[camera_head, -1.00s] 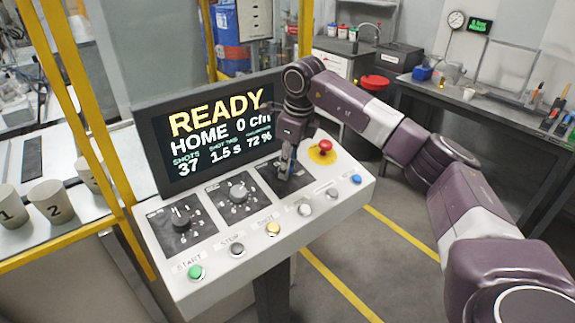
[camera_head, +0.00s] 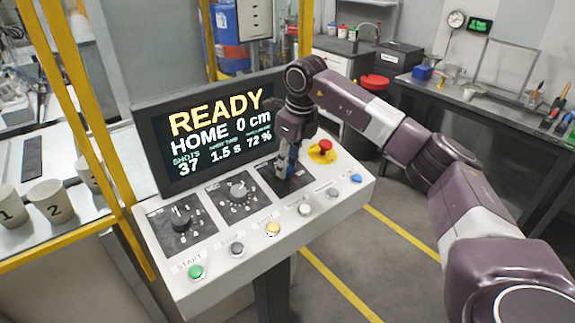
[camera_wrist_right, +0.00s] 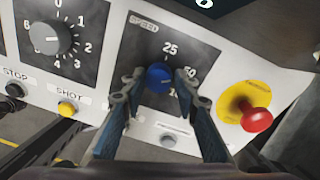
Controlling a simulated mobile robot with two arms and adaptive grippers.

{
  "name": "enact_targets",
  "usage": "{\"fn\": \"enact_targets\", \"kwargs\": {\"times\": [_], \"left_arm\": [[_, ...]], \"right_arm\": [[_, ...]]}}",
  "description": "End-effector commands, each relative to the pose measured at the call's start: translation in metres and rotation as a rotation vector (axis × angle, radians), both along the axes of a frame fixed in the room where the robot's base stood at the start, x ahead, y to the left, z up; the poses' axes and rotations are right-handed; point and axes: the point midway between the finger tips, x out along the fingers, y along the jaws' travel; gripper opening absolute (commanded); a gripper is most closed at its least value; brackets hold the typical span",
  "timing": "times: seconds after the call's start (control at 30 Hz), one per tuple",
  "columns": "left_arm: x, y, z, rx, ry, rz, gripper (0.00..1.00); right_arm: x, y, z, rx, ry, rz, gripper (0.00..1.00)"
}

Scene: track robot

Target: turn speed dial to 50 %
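The speed dial (camera_wrist_right: 159,78) is a blue knob on a black plate marked SPEED in the right wrist view, with 25 and 50 printed above and to its right. Its pointer is too small to read surely. In the head view my right gripper (camera_head: 286,168) reaches down over the third dial plate (camera_head: 268,174) and hides most of the knob. The display (camera_head: 215,137) reads READY, HOME 0 cm, 37, 1.5 s, 72 %. My left gripper is not in view.
A red emergency button (camera_head: 325,146) on a yellow disc is just right of the gripper. Two other dials (camera_head: 180,219) (camera_head: 238,190) sit to the left. A row of push buttons (camera_head: 273,229) runs along the panel's front edge.

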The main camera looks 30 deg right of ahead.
Motion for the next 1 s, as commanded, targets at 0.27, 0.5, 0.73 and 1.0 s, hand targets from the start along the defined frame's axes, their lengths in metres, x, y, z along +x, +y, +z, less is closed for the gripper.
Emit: {"fn": "enact_targets", "kwargs": {"times": [0.27,0.5,0.73,1.0], "left_arm": [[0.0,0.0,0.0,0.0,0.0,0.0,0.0],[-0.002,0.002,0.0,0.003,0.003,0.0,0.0],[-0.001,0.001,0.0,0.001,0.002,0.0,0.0],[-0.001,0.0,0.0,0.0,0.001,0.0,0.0]], "right_arm": [[-0.001,0.0,-0.001,0.0,0.004,0.001,0.43],[-0.002,0.0,0.009,0.001,0.003,0.002,0.43],[-0.011,-0.003,0.054,0.0,0.0,0.0,0.43],[-0.02,-0.004,0.102,0.0,0.0,0.0,0.43]]}}
